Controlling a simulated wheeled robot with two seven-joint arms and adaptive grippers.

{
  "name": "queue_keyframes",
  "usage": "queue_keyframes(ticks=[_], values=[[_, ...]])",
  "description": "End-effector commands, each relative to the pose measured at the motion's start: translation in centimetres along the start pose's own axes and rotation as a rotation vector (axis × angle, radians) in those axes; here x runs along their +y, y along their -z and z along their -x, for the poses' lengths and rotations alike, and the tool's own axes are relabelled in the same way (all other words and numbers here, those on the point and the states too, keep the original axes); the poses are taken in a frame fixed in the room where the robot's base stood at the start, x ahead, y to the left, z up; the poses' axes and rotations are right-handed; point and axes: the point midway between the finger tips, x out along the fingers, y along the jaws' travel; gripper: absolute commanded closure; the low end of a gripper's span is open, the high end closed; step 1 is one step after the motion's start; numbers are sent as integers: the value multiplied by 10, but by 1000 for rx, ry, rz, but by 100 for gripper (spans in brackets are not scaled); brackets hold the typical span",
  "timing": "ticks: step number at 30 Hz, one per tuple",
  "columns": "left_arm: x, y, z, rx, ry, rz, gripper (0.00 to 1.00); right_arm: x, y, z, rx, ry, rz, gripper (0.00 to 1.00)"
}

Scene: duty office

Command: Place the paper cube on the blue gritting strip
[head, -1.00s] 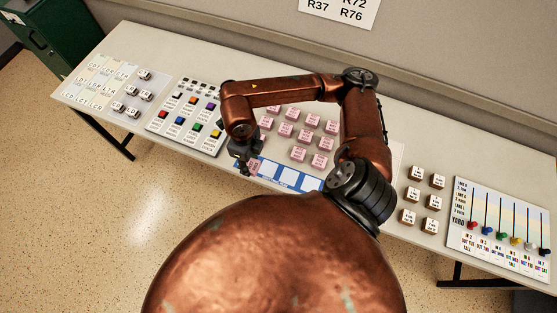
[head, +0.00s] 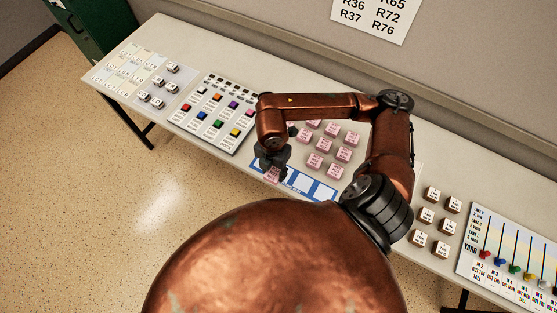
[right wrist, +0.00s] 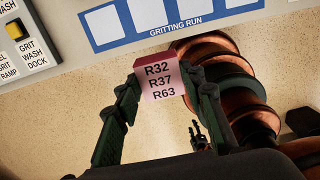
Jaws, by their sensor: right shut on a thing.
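A pink cube (right wrist: 160,79) with a label reading R32, R37, R63 is held between the fingers of my right gripper (right wrist: 158,88) in the right wrist view. In the head view the cube (head: 272,175) shows small below the right gripper (head: 272,162), at the left end of the blue gritting strip (head: 310,186). In the right wrist view the strip (right wrist: 90,27), marked GRITTING RUN, lies beyond the cube, with pale squares on it. The cube appears apart from the strip, off the table's front edge.
More pink cubes (head: 316,160) stand behind the strip. A panel of coloured buttons (head: 215,110) is to its left, brown-sided cubes (head: 425,215) and a lever panel (head: 515,255) to its right. My arm hides part of the table. Floor is open in front.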

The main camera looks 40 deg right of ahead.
Motion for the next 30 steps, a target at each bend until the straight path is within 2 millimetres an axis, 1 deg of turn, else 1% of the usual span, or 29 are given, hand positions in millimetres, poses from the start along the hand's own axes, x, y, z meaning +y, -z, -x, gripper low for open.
queue_keyframes(ticks=[3,9,12,15,18,25,30], values=[[0,1,2,1,0,0,60,22,-18,-12,-1,2,-4,87],[0,1,6,1,0,0,60,58,-48,-33,0,1,-2,87],[0,1,5,1,0,0,60,69,-56,-55,1,3,-1,87],[0,0,5,0,0,0,60,79,-65,-70,1,2,1,87],[0,0,5,0,0,0,60,86,-70,-80,1,0,2,87],[0,0,5,-1,0,0,60,93,-76,-91,0,0,3,87],[0,0,9,-1,0,0,60,93,-76,-115,1,1,2,87]])
